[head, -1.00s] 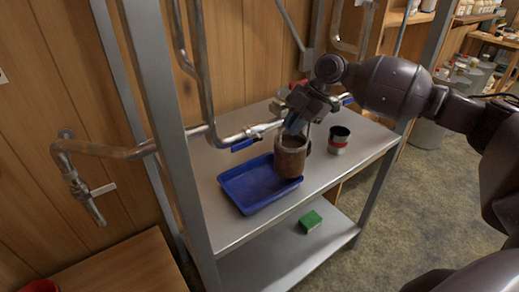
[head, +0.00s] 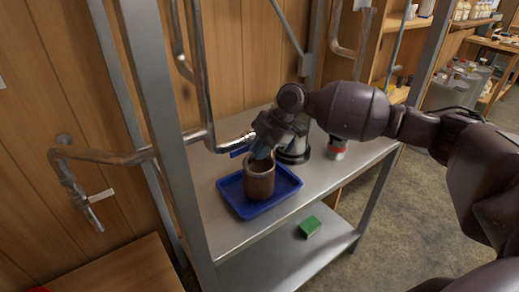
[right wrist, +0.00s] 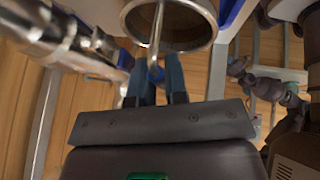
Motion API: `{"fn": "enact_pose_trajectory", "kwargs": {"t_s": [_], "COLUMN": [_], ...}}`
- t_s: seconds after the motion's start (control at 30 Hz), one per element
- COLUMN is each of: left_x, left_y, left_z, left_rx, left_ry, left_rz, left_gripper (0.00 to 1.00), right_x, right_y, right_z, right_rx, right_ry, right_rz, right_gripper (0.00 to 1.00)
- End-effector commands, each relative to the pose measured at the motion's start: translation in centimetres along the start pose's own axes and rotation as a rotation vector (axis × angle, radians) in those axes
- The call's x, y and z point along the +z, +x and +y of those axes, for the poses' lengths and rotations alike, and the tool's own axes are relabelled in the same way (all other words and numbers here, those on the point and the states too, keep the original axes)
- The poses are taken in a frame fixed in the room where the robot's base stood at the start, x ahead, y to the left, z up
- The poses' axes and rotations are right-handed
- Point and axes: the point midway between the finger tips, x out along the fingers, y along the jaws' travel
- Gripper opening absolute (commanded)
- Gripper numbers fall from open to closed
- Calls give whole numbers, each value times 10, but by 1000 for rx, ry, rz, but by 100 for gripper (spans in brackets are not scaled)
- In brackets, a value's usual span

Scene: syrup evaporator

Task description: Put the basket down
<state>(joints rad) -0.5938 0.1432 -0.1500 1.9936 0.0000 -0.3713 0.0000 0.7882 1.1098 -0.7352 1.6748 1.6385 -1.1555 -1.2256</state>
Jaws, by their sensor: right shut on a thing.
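The basket (head: 259,184) is a brown, cylindrical vessel with a paler rim. It looks upright in the head view, over or on the blue tray (head: 289,190). I cannot tell whether its bottom touches the tray. My right gripper (head: 262,153) is above the basket's rim, shut on its thin handle. In the right wrist view the two blue fingers (right wrist: 160,82) close around the handle, and the open round mouth of the basket (right wrist: 190,28) is just beyond them. My left gripper is not in view.
The tray lies on a grey metal shelf (head: 228,232). A pipe with a blue-handled valve (head: 237,150) is close behind the basket. A dark-topped can (head: 337,148) with a red band is at the right, partly hidden. A green sponge-like block (head: 310,227) lies on the lower shelf.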

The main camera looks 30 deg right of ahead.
Motion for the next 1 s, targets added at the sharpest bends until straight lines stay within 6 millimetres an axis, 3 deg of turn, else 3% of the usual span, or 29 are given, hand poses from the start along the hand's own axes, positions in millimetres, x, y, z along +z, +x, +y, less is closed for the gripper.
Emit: {"fn": "enact_pose_trajectory", "kwargs": {"t_s": [0.2,0.23,0.4,0.77,1.0], "left_x": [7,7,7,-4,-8], "left_y": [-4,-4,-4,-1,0], "left_z": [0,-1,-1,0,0], "left_rx": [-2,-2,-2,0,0], "left_ry": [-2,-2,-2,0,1], "left_rz": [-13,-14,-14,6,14], "left_gripper": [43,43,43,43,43], "right_x": [1,1,1,0,0], "right_y": [2,2,2,-4,-42], "right_z": [-1,-1,-1,0,0], "right_rx": [0,-1,-1,0,1], "right_ry": [0,0,0,0,0], "right_rz": [1,0,0,0,-2], "right_gripper": [0,17,39,39,39]}}
